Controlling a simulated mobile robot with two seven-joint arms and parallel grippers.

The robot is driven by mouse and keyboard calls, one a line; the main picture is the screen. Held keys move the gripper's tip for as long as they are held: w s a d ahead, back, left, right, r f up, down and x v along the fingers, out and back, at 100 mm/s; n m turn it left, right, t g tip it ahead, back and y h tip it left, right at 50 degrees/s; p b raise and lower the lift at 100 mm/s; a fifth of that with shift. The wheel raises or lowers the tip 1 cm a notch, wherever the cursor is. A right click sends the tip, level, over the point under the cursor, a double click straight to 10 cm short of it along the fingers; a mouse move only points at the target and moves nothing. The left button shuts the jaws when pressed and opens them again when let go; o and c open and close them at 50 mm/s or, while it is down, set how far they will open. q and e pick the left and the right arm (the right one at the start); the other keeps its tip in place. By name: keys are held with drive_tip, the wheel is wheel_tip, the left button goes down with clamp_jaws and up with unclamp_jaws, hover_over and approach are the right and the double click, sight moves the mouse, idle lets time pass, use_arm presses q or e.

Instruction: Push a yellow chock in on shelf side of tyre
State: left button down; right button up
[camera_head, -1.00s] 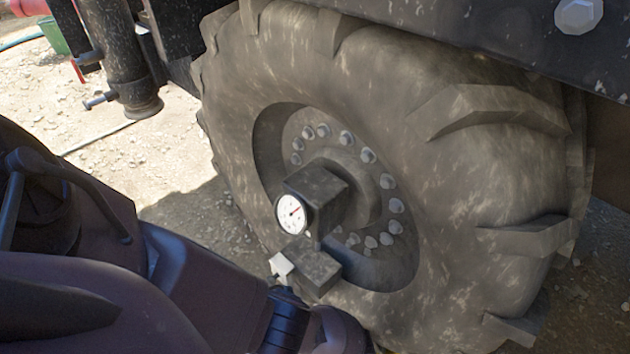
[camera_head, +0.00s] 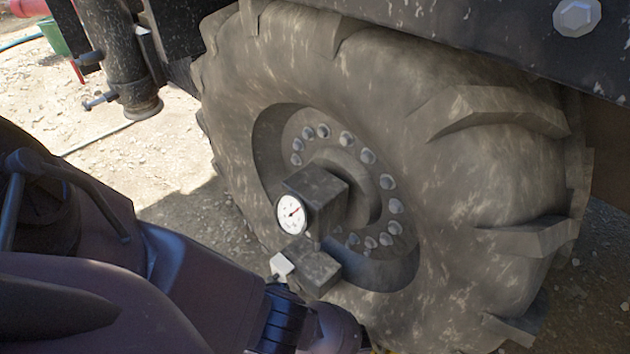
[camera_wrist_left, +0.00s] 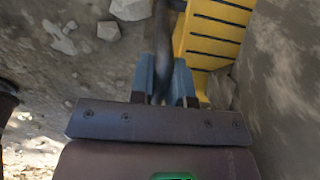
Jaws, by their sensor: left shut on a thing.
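The large muddy tyre (camera_head: 480,190) fills the middle and right of the head view, with a bolted hub (camera_head: 365,185). It also seems to be the grey surface at the right of the left wrist view (camera_wrist_left: 285,75). The yellow chock (camera_wrist_left: 213,35), with dark slots across it, lies beside that surface on the ground. My left gripper's blue fingers (camera_wrist_left: 163,80) are shut on a dark handle or rope (camera_wrist_left: 164,50) next to the chock. In the head view only my left arm shows; its gripper is below the frame. My right gripper is out of view.
A pressure gauge (camera_head: 291,214) and dark blocks stick out from the hub close to my left arm. Loose stones (camera_wrist_left: 130,9) lie on the ground left of the chock. A dark vertical post (camera_head: 125,60) stands at the upper left.

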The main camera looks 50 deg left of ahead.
use_arm(q)
drive_tip(key=shift+a, duration=0.3)
drive_tip(key=c, duration=0.6)
unclamp_jaws()
